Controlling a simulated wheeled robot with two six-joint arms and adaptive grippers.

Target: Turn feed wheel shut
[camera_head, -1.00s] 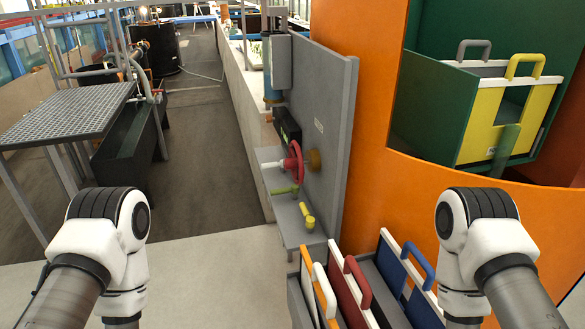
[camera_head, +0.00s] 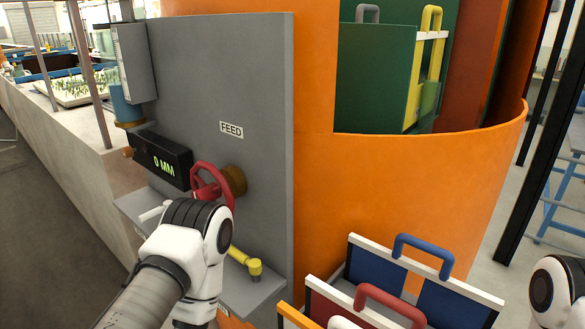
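The red feed wheel (camera_head: 212,182) stands out from a grey upright panel (camera_head: 205,82) on a brass-coloured hub (camera_head: 234,181). A label reading FEED (camera_head: 231,130) is above it. A black display (camera_head: 161,160) reading 0 MM is left of the wheel. My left arm's white and black joint is in front of the wheel's lower part and hides some of it. My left gripper is not visible. My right arm shows only at the right edge, and its gripper is out of view.
A grey shelf (camera_head: 250,296) juts out below the wheel, with a yellow handle (camera_head: 245,261) on it. A rack with blue (camera_head: 424,254) and red (camera_head: 388,301) handled panels stands at lower right. An orange curved wall (camera_head: 400,190) is behind it.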

